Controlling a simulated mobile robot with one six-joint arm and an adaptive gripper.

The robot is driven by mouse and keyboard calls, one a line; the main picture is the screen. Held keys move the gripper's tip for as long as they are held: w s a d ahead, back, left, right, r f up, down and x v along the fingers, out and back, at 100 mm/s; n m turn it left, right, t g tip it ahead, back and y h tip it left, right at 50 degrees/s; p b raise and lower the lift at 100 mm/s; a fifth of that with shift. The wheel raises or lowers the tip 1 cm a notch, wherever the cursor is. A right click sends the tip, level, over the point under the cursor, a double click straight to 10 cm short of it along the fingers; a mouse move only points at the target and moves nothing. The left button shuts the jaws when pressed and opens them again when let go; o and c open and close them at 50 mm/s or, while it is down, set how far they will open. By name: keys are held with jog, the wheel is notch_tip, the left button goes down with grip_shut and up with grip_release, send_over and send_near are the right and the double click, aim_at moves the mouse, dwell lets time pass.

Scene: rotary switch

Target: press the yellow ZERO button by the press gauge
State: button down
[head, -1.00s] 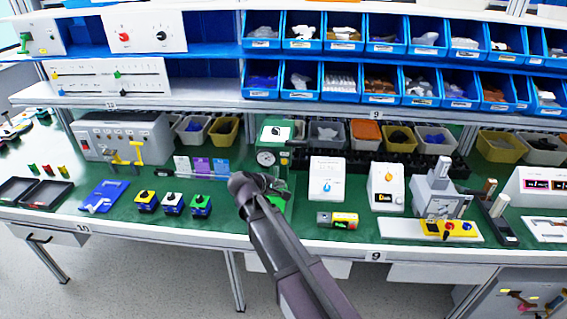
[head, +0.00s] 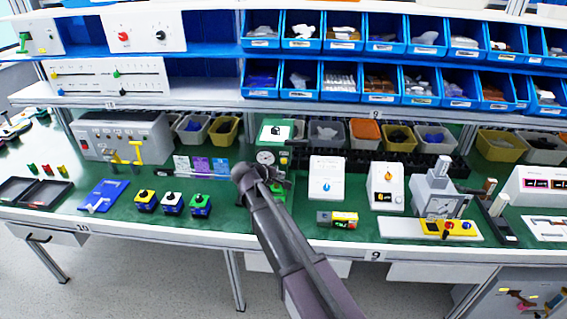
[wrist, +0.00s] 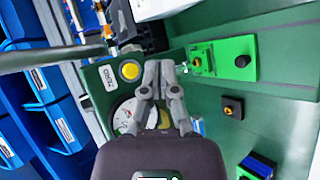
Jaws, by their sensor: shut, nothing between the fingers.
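The yellow ZERO button (wrist: 130,71) shows in the wrist view on a green panel, beside a white label (wrist: 106,77) reading ZERO. The press gauge (wrist: 125,114) is a round white dial, partly covered by my gripper. In the head view the gauge (head: 265,157) sits on the front of the green press unit (head: 274,132); the button is not clearly made out there. My gripper (wrist: 158,65) is shut and empty. In the wrist picture its tips are just right of the button, with a gap showing between them; I cannot tell the depth.
A green block with a black knob (wrist: 243,61) lies right in the wrist view. Blue bins (head: 341,80) line the shelf above.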

aim_at(288, 164)
jog(key=shift+w, duration=2.25)
jog(key=shift+w, duration=0.15)
jog(key=shift+w, duration=0.3)
jog(key=shift+w+d, duration=0.1)
jog(key=shift+w, duration=0.35)
dwell(0.8)
jog(key=shift+s, duration=0.9)
dwell(0.3)
jog(key=s, duration=0.5)
dwell(0.5)
